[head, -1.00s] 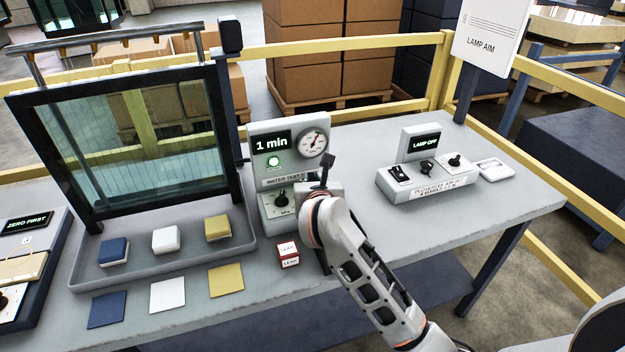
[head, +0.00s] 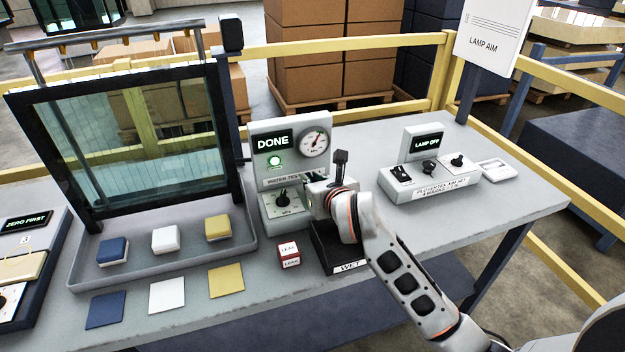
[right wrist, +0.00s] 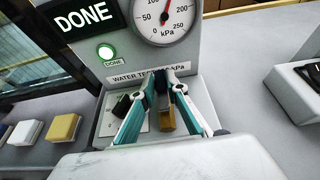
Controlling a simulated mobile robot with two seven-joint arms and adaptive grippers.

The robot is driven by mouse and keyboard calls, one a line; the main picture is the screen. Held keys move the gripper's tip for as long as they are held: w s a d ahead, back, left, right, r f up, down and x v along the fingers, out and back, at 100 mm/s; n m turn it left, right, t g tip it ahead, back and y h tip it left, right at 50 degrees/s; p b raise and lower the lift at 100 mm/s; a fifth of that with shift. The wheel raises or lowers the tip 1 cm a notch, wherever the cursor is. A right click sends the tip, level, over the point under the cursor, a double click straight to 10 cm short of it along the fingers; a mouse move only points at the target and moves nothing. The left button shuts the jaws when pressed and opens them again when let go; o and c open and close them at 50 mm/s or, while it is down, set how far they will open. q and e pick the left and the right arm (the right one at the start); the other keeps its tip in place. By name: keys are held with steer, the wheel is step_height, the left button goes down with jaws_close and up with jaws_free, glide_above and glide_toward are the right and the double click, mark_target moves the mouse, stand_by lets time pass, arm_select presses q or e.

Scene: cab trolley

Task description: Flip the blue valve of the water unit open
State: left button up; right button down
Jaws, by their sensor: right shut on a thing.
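The water unit (head: 257,168) stands upright on the table, with a screen reading DONE, a lit green lamp (head: 274,161), a round kPa gauge (head: 314,142) and a black knob (head: 283,200). My right gripper (right wrist: 168,80) is at the unit's front, right of the knob, its teal fingers shut on a small dark part. I take this part for the blue valve (right wrist: 161,84); its colour and lever angle are mostly hidden by the fingers. A brass-coloured piece (right wrist: 165,118) shows between the fingers. My left gripper is not in view.
A black WET box (head: 335,250) and a red-and-white LEAK block (head: 288,254) sit before the unit. A tray (head: 180,258) with coloured blocks and a framed glass pane stands left. The lamp unit (head: 435,180) stands right, with bare table between.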

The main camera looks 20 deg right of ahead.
steer(key=c, duration=2)
jaws_free()
steer(key=shift+s, duration=0.1)
steer(key=v, duration=1.1)
steer(key=shift+s+a+r, duration=0.1)
steer(key=shift+s+r, duration=0.15)
steer(key=shift+s, duration=0.1)
steer(key=shift+s+f, duration=0.1)
